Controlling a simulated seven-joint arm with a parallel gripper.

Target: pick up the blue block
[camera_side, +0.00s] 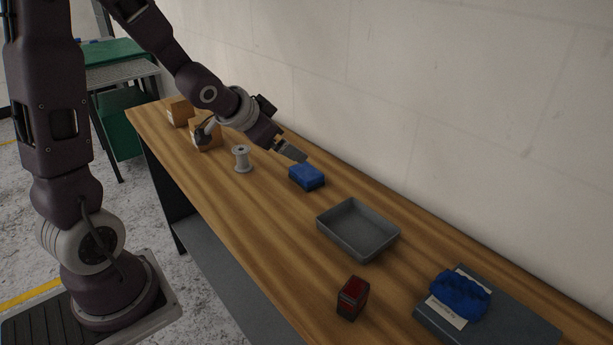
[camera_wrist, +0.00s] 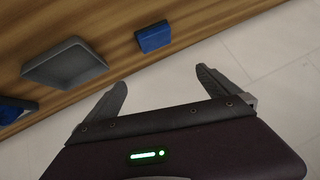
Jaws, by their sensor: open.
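The blue block (camera_side: 307,176) lies on the wooden bench, between the grey tray and the white spool. My gripper (camera_side: 294,152) is just above and behind it in the side view, apart from it. In the wrist view the blue block (camera_wrist: 153,36) lies beyond the fingers, a little left of the middle. My gripper (camera_wrist: 160,84) is open there, with its two fingers spread and nothing between them.
A grey tray (camera_side: 327,226) sits close by on the bench, also in the wrist view (camera_wrist: 40,66). A white spool (camera_side: 242,158), cardboard boxes (camera_side: 180,111), a red-black block (camera_side: 352,298) and a dark case (camera_side: 520,325) bearing a blue lumpy object (camera_side: 460,294) stand around. A wall runs behind.

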